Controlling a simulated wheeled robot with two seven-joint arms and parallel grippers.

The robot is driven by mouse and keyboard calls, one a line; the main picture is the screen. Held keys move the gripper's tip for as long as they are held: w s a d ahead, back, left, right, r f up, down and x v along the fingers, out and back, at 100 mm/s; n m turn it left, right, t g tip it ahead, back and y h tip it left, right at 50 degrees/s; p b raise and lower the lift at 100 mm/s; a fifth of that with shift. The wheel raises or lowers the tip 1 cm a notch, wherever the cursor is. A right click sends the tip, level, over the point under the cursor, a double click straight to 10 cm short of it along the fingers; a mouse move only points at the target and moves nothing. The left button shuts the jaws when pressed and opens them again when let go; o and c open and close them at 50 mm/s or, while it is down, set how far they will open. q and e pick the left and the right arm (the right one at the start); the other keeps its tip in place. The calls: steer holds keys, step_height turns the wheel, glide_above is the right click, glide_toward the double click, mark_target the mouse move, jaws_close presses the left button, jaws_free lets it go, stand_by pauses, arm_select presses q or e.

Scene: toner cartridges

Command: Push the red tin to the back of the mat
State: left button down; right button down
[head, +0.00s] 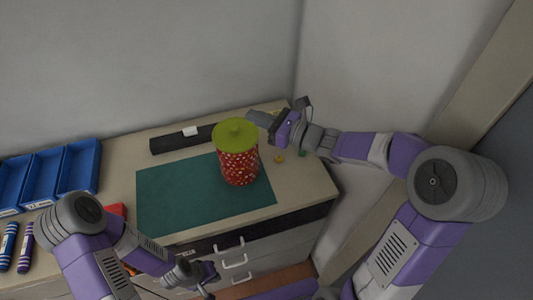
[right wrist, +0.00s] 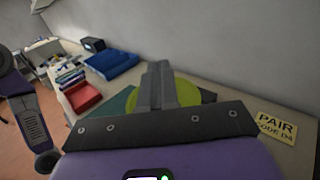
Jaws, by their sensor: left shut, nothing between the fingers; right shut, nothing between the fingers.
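The red tin (head: 240,168), speckled with pale spots, stands upright on the right half of the dark green mat (head: 170,200). Its yellow-green knobbed lid (head: 236,134) is on. My right gripper (head: 259,118) is shut and empty, just behind and right of the lid in the head view. In the right wrist view its closed fingers (right wrist: 158,85) overlap the lid (right wrist: 186,96); I cannot tell whether they touch it. The mat also shows in the right wrist view (right wrist: 122,103). My left gripper (head: 210,278) is shut and empty, low in front of the cabinet drawers.
A black bar (head: 168,144) with a white piece lies behind the mat. Blue bins (head: 78,167) stand at the left. A paper label (right wrist: 276,127) shows in the right wrist view.

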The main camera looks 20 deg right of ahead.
mark_target(257, 153)
steer(key=v, duration=0.4)
step_height(257, 153, down, 15)
steer(key=b, duration=1.2)
steer(key=shift+a, duration=0.1)
steer(key=shift+w+f, duration=0.15)
steer(key=shift+w+a, duration=0.25)
steer(key=shift+a, duration=0.1)
steer(key=shift+w, duration=0.1)
